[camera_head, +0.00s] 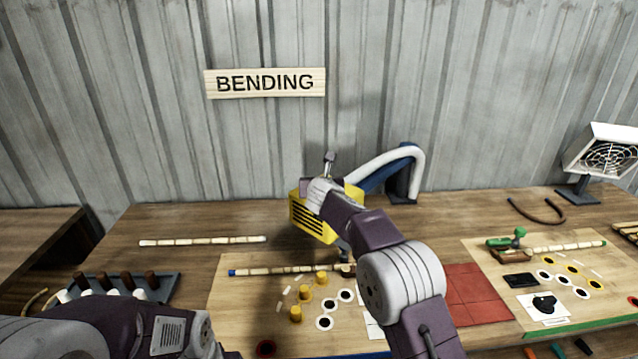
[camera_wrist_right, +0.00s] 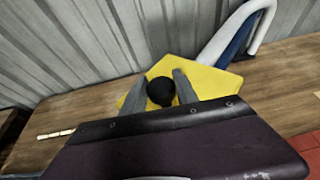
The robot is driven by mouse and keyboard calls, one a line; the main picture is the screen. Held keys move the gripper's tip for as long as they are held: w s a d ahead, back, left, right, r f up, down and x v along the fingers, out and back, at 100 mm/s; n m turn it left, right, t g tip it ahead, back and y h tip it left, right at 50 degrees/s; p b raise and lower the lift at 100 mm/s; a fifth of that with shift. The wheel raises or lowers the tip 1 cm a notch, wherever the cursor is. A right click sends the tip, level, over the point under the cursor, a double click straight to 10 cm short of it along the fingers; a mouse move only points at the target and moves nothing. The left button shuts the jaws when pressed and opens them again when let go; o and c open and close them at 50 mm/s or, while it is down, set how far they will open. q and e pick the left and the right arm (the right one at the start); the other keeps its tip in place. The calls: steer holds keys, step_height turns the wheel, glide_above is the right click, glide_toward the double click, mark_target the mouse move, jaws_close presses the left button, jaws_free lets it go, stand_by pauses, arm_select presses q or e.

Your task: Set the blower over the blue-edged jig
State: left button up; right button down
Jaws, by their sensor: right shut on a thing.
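The yellow blower (camera_head: 312,222) with dark vent slots hangs at the far edge of the blue-edged jig (camera_head: 245,325), its dark nozzle (camera_head: 343,254) low near the rattan pole lying there. My right gripper (camera_wrist_right: 160,88) is shut on the blower's black knob, with the yellow body (camera_wrist_right: 213,80) beyond its fingers. My right arm hides part of the blower and of the jig. The jig is a pale board with yellow pegs (camera_head: 296,313) and ringed black holes. Only a strip of its blue front edge shows. My left arm is at the lower left, its fingertips out of sight.
A white hose (camera_head: 391,158) runs from the blower to a dark-blue stand (camera_head: 403,180). A red tiled mat (camera_head: 478,294) separates the jig from a green-edged board (camera_head: 548,312) at right. A loose pole (camera_head: 203,240) lies at left, behind a dark rack (camera_head: 160,287).

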steer(key=shift+w+a+f, duration=0.15)
steer(key=shift+a+f, duration=0.05)
steer(key=c, duration=0.9)
jaws_free()
steer(key=shift+c, duration=0.2)
steer(key=shift+r, duration=0.1)
steer(key=shift+s+b, duration=0.35)
steer(key=b+v, duration=0.2)
steer(key=v, duration=0.5)
steer(key=shift+s+r, duration=0.15)
steer(key=shift+r, duration=0.05)
steer(key=shift+s+d+r, duration=0.1)
steer(key=shift+s+r, duration=0.05)
steer(key=shift+s, duration=0.3)
steer(key=shift+w, duration=0.1)
